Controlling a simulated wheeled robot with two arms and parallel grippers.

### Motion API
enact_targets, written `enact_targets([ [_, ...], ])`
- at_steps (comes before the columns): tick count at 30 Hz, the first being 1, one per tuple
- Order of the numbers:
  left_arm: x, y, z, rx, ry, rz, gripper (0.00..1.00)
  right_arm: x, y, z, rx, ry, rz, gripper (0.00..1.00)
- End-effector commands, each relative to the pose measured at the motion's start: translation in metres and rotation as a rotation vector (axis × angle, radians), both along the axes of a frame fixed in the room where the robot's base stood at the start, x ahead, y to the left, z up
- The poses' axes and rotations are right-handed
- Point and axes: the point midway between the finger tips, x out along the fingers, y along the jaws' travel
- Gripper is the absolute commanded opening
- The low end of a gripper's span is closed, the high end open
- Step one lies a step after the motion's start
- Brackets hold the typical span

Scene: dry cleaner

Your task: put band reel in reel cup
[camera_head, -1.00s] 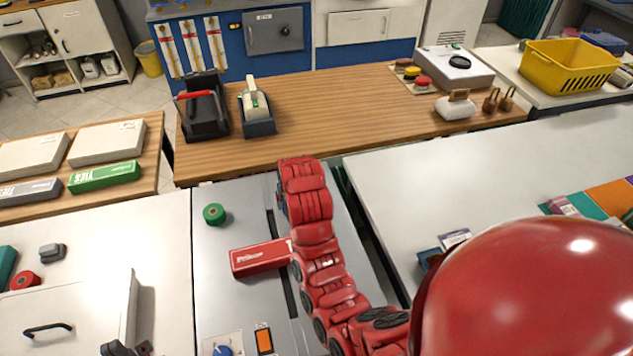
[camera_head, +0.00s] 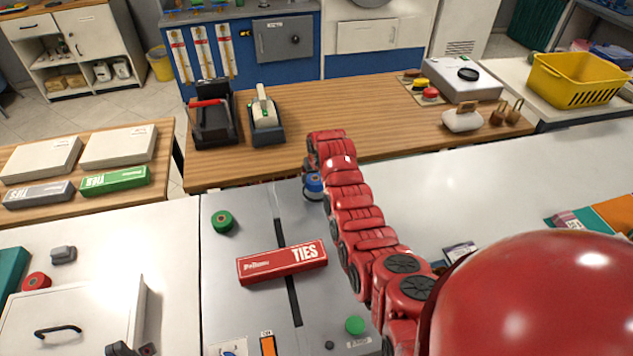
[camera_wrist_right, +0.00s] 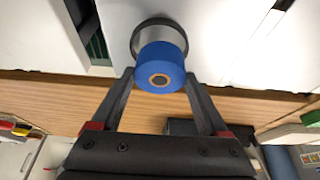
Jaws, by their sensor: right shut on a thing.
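A blue band reel (camera_head: 314,183) is held by my right gripper (camera_head: 310,168) at the far end of the grey worktop. In the right wrist view the blue reel (camera_wrist_right: 160,68) sits between the fingers of the right gripper (camera_wrist_right: 158,84), its brown core facing the camera. Directly behind it is a silver round cup with a dark rim (camera_wrist_right: 146,31), which I take for the reel cup. Whether the reel is inside it or only over it, I cannot tell.
A red TIES box (camera_head: 282,263) and a green reel (camera_head: 222,222) lie on the grey worktop. A red reel (camera_head: 36,281) is on the white table at left. A black dispenser (camera_head: 212,118) and a grey one (camera_head: 266,118) stand on the wooden counter (camera_head: 345,100) behind.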

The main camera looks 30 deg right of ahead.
Motion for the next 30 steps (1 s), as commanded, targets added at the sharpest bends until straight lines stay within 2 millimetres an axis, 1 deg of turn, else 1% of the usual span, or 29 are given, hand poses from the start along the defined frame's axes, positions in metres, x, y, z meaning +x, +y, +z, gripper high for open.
enact_targets([
  [8, 0.0, 0.0, 0.004, 0.0, 0.0, 0.0, 0.0, 0.004, -0.005, -0.001, 0.002, 0.0, -0.001, 0.21],
  [13, 0.0, 0.0, 0.015, 0.0, 0.0, 0.0, 0.0, 0.002, -0.004, -0.019, 0.003, 0.005, -0.001, 0.21],
  [18, 0.0, 0.0, 0.018, 0.0, 0.0, 0.0, 0.0, 0.003, -0.004, -0.033, 0.002, 0.003, -0.001, 0.21],
  [26, 0.0, 0.0, 0.018, 0.0, 0.0, 0.0, 0.0, 0.004, -0.005, -0.035, 0.001, -0.003, -0.001, 0.21],
  [30, 0.0, 0.0, 0.013, 0.0, 0.0, 0.0, 0.0, 0.004, -0.004, -0.04, 0.001, -0.002, -0.001, 0.21],
])
